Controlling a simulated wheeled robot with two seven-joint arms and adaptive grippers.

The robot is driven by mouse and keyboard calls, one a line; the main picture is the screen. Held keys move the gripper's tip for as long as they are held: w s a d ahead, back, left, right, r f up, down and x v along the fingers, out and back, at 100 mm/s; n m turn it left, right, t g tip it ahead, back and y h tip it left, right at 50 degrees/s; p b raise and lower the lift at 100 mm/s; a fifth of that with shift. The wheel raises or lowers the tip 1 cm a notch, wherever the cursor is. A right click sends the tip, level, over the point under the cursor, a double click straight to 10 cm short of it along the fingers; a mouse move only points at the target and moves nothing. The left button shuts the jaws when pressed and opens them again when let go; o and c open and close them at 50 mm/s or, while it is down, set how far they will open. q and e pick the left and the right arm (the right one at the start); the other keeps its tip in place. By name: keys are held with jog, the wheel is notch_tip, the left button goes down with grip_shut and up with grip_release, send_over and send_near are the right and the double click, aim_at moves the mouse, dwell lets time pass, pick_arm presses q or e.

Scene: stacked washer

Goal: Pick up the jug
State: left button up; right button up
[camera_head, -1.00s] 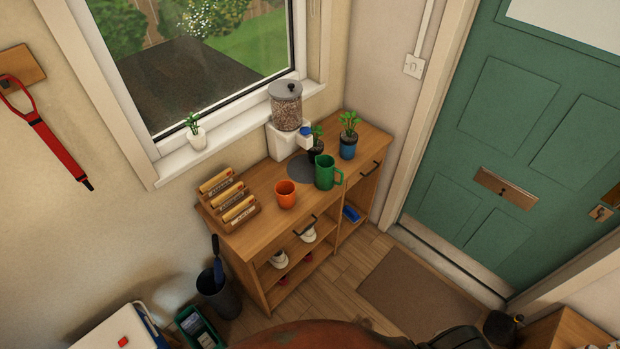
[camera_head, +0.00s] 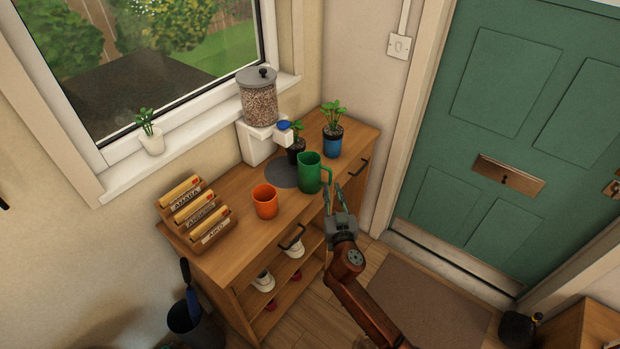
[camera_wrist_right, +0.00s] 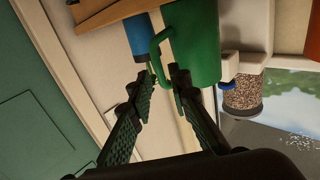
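The green jug (camera_head: 309,173) stands upright on the wooden cabinet top, its handle toward the right in the head view. In the right wrist view the jug (camera_wrist_right: 196,45) is just beyond the fingers, and its handle (camera_wrist_right: 158,50) lies ahead of the gap between them. My right gripper (camera_head: 333,194) is open at the cabinet's front edge, close to the jug's handle side. Its two fingers (camera_wrist_right: 160,85) are spread and nothing is held between them. I cannot tell whether a fingertip touches the handle. My left gripper is not in view.
An orange cup (camera_head: 264,202) stands left of the jug. A blue-potted plant (camera_head: 332,142) and a dark-potted plant (camera_head: 296,150) stand behind it, with the dispenser (camera_head: 258,100). A wooden file rack (camera_head: 194,212) is at the left end. The green door (camera_head: 510,130) is at right.

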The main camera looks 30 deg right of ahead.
aim_at(331, 180)
jog(key=b+x, duration=0.1)
jog(key=x, duration=0.5)
jog(key=shift+w+d+f, duration=0.1)
jog(key=shift+d+f, duration=0.05)
jog(key=shift+d, duration=0.1)
grip_shut()
